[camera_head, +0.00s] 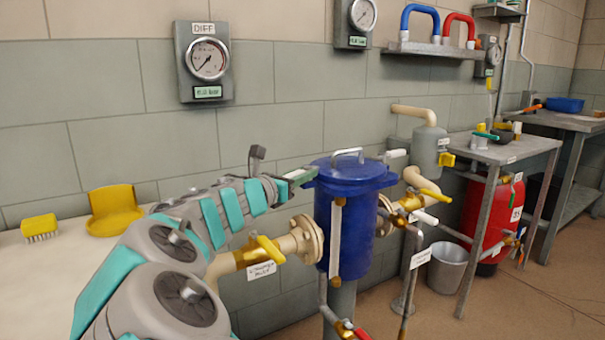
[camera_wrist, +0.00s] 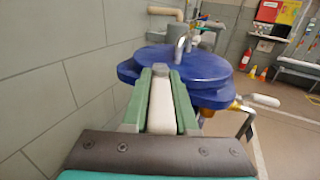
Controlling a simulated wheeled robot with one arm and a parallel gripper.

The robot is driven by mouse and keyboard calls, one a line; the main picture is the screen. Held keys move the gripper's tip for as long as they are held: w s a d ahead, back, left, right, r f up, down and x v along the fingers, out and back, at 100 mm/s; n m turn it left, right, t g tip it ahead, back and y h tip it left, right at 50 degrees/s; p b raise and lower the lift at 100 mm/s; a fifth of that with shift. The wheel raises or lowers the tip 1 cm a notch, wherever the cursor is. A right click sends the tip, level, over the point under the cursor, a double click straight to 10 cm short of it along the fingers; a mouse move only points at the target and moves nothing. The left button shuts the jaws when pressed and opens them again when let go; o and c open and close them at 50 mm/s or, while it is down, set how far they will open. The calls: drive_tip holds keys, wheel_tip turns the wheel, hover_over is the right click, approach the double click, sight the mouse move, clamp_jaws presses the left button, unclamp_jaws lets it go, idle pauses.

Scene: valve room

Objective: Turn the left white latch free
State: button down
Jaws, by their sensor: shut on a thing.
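The blue filter vessel (camera_head: 352,178) stands in the middle of the head view, its round lid (camera_wrist: 155,52) topped by a metal handle (camera_head: 347,154). My gripper (camera_head: 302,174) reaches the left side of the lid. In the wrist view, my gripper's two green fingers (camera_wrist: 161,72) are shut on the left white latch (camera_wrist: 161,108), which lies lengthwise between them and points toward the wrist. In the head view the fingers mostly hide this latch. Another white latch (camera_head: 425,216) sticks out at the front right and also shows in the wrist view (camera_wrist: 262,100). A third white latch (camera_head: 396,153) is at the back right.
A yellow-handled valve (camera_head: 264,249) and flanged pipe (camera_head: 300,240) lie below my arm. The tiled wall (camera_wrist: 40,75) is close on the left. A pale bench (camera_head: 35,265) carries a yellow brush (camera_head: 40,227) and yellow scoop (camera_head: 113,210). A grey bucket (camera_head: 444,268) stands right.

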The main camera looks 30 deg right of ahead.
drive_tip(key=c, duration=0.7)
unclamp_jaws()
drive_tip(key=shift+v, duration=3.9)
